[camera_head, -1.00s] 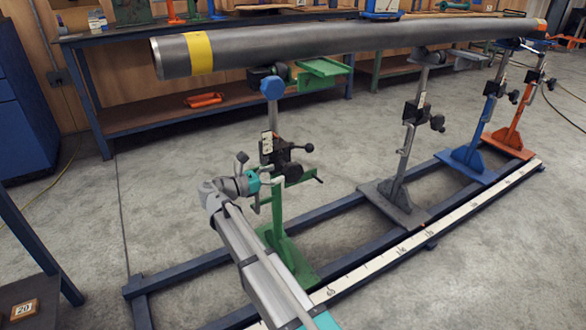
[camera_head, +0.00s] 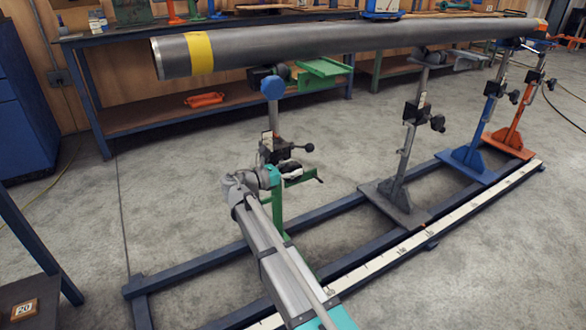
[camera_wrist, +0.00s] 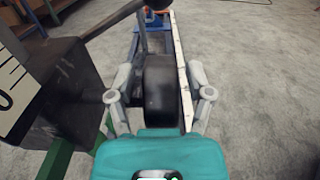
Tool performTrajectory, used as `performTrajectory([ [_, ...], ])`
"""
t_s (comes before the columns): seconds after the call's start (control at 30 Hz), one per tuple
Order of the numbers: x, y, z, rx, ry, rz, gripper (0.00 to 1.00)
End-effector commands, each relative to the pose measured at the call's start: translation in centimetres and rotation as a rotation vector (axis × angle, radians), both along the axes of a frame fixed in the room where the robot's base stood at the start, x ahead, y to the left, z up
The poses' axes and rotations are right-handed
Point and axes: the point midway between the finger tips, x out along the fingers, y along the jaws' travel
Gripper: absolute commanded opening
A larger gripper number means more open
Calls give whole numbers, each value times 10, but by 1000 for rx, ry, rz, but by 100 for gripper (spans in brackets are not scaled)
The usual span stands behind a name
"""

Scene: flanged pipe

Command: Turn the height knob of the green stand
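The green stand (camera_head: 278,210) holds up the near end of the grey pipe (camera_head: 330,43). Its black clamp block shows at the left of the wrist view (camera_wrist: 60,95), with a pale scale plate (camera_wrist: 12,85). The black height knob (camera_wrist: 160,88) is in the middle of the wrist view. My gripper (camera_wrist: 161,78) is open, with one finger on each side of the knob and a visible gap on both sides. In the head view my gripper (camera_head: 288,170) is at the stand's clamp, and the knob is mostly hidden there.
A black ball-ended lever (camera_head: 308,147) sticks out above the knob. Grey (camera_head: 404,150), blue (camera_head: 488,115) and orange (camera_head: 520,115) stands follow along the blue rail frame (camera_head: 190,268) with a white ruler (camera_head: 375,265).

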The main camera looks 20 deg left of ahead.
Motion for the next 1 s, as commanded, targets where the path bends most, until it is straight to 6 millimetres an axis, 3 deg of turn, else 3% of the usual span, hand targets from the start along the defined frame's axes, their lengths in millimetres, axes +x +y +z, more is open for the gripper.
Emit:
performTrajectory([
  [0.03, 0, 0, 0, 0, 0, 0, 48],
  [0.3, 0, 0, 0, 0, 0, -1, 0],
  [1.0, 3, -4, 4, 139, 165, -3, 0],
])
